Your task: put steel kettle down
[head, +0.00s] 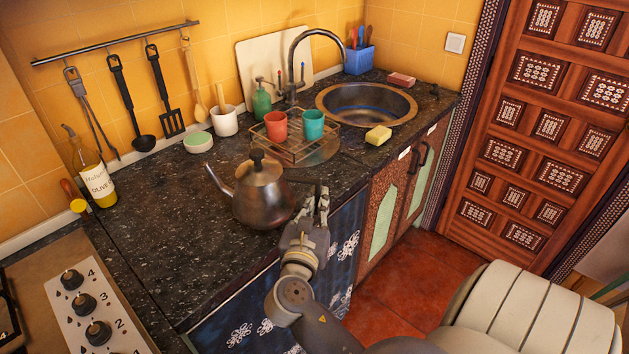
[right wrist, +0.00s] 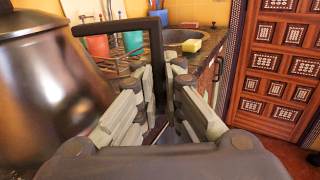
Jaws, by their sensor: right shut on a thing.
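The steel kettle (head: 262,195) is upright at the front part of the dark counter (head: 175,235), its spout to the left and its black-knobbed lid on. I cannot tell for sure whether its base touches the counter. My right gripper (head: 319,207) is at the kettle's right side, shut on its dark handle. In the right wrist view the kettle (right wrist: 45,90) fills the left side, and the dark handle (right wrist: 128,25) runs down between the fingers (right wrist: 160,85). My left gripper is not in view.
Behind the kettle stands a wire rack (head: 312,150) with a red cup (head: 276,126) and a teal cup (head: 313,125). A yellow sponge (head: 378,136) lies by the sink (head: 366,104). An oil bottle (head: 92,175) stands at left. The counter left of the kettle is clear.

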